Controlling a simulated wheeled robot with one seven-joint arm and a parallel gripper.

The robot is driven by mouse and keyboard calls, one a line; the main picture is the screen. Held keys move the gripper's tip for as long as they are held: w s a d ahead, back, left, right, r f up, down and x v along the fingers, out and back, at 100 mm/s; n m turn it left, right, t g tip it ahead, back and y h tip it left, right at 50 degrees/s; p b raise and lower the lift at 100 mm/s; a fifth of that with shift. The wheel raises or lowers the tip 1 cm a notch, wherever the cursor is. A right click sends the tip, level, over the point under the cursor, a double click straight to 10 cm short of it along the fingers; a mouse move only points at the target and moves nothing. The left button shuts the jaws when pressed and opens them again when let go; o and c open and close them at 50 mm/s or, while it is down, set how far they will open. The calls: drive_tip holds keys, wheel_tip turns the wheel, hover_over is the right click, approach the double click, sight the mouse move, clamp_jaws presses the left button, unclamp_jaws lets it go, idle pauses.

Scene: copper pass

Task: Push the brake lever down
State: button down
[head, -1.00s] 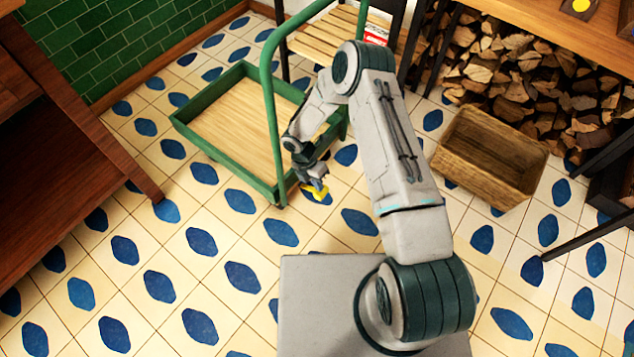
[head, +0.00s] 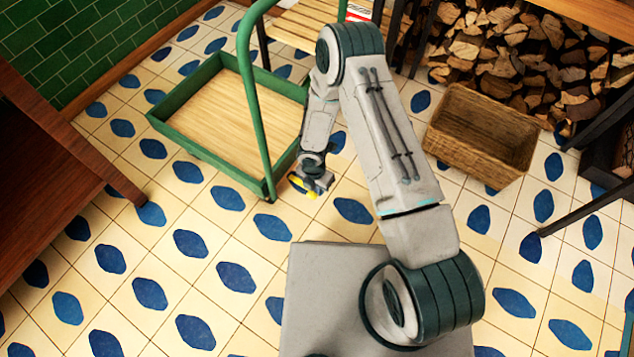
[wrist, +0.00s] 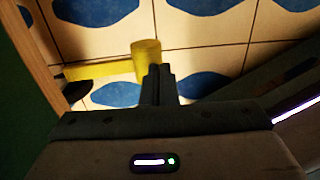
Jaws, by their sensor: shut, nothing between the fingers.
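The brake lever is yellow, with a thick round end (wrist: 146,57) and a thinner bar running left to a dark pivot in the wrist view. In the head view the yellow lever (head: 299,185) shows low beside the near corner of the green cart (head: 190,158). My gripper (wrist: 160,70) is shut and empty. Its fingertips are at the right side of the lever's thick end, overlapping its lower edge in the wrist view; I cannot tell whether they touch. In the head view my gripper (head: 320,183) partly covers the lever.
A wicker basket (head: 482,135) stands on the tiled floor to the right, before stacked firewood (head: 500,50). A wooden cabinet (head: 50,170) is at left. The cart's green handle (head: 250,95) rises left of my arm. The tiled floor in front is clear.

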drive_tip(key=shift+s+d+f+b, duration=0.1)
drive_tip(key=shift+d+f+b, duration=0.2)
drive_tip(key=shift+f, duration=0.35)
drive_tip(key=shift+s+d+f+b, duration=0.1)
drive_tip(key=shift+f+b, duration=0.25)
drive_tip(key=shift+f, duration=0.3)
drive_tip(key=s+d+r+p, duration=0.1)
drive_tip(key=d+r+p, duration=0.1)
drive_tip(key=r, duration=0.4)
drive_tip(key=s+d+r+p, duration=0.2)
drive_tip(key=r+p, duration=0.1)
drive_tip(key=r, duration=0.3)
drive_tip(key=shift+d+r+p, duration=0.3)
drive_tip(key=shift+d+r, duration=0.1)
